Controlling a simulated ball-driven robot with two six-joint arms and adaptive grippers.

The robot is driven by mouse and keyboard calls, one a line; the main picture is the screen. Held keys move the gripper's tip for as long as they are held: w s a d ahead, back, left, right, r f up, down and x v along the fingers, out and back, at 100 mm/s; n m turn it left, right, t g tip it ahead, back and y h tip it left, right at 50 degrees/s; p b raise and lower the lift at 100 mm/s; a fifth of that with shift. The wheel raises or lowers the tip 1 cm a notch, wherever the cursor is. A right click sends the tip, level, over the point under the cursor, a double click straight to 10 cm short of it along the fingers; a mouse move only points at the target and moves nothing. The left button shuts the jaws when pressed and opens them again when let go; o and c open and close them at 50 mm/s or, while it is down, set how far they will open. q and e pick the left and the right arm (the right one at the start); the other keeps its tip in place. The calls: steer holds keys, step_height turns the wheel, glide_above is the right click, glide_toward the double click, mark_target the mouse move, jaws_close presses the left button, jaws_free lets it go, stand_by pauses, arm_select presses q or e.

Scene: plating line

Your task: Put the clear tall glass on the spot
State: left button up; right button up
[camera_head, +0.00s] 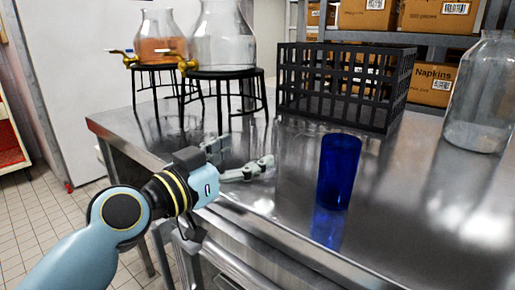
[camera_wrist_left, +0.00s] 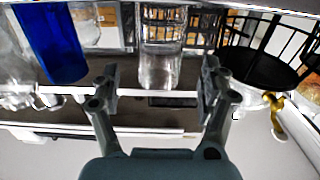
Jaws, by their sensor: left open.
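My left gripper (camera_head: 247,158) is open and empty, low over the near left part of the steel table. A clear tall glass (camera_wrist_left: 160,62) shows between its two fingers in the left wrist view, farther out than the fingertips and apart from them. In the head view the clear glass (camera_head: 294,155) is only a faint outline between the fingertips and the blue glass. A blue tall glass (camera_head: 338,172) stands upright just right of it and also shows in the left wrist view (camera_wrist_left: 48,42). I cannot make out the spot. My right gripper is in neither view.
A black crate (camera_head: 345,83) stands behind the glasses. Two drink dispensers (camera_head: 222,40) on black stands are at the back left. A large clear jar (camera_head: 482,95) stands at the right. The steel table (camera_head: 420,225) is clear at front right.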

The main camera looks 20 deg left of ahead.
arm_select(q)
steer(key=v, duration=0.6)
steer(key=shift+s+b, duration=0.25)
steer(key=shift+b, duration=0.05)
